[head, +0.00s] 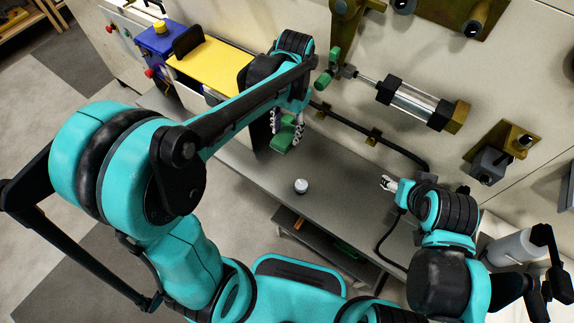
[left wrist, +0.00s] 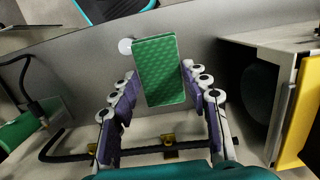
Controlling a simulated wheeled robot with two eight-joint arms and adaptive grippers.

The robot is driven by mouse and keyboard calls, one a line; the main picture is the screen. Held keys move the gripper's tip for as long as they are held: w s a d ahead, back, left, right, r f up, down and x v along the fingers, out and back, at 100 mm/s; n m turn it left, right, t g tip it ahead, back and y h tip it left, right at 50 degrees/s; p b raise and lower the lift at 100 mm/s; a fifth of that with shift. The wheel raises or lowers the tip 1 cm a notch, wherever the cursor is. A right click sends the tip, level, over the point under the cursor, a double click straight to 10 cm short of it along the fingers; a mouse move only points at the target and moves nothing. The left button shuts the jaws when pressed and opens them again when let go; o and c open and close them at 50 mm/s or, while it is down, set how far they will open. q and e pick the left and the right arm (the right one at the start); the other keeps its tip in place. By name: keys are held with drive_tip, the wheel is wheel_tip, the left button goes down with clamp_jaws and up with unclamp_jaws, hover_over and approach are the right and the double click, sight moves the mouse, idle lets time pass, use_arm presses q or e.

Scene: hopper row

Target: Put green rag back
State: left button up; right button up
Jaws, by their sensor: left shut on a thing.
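The green rag (head: 285,139) is a folded, textured block. My left gripper (head: 288,127) is shut on it and holds it over the grey ledge (head: 335,180), beside the yellow-topped unit. In the left wrist view the rag (left wrist: 160,72) sits between the fingertips of my left gripper (left wrist: 158,85), with its broad face toward the camera. My right gripper (head: 388,184) is over the right part of the ledge, apart from the rag. Its fingers are too small to tell whether they are open.
A small white-topped round item (head: 301,186) stands on the ledge. A black pipe (head: 365,135) runs along the wall behind. A clear cylinder (head: 415,103) juts from the wall above. A yellow panel (head: 212,66) is at the left. A white container (head: 512,249) is at the right.

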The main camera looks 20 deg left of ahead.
use_arm(q)
wheel_tip(320, 180, down, 15)
drive_tip(key=b, duration=0.4)
drive_tip(key=shift+w+r, duration=0.1)
drive_tip(key=shift+r, duration=0.1)
wheel_tip(320, 180, down, 4)
drive_tip(key=shift+f+b, duration=0.1)
drive_tip(key=shift+b, duration=0.95)
drive_tip(key=o, duration=1.2)
drive_tip(key=shift+o, duration=0.2)
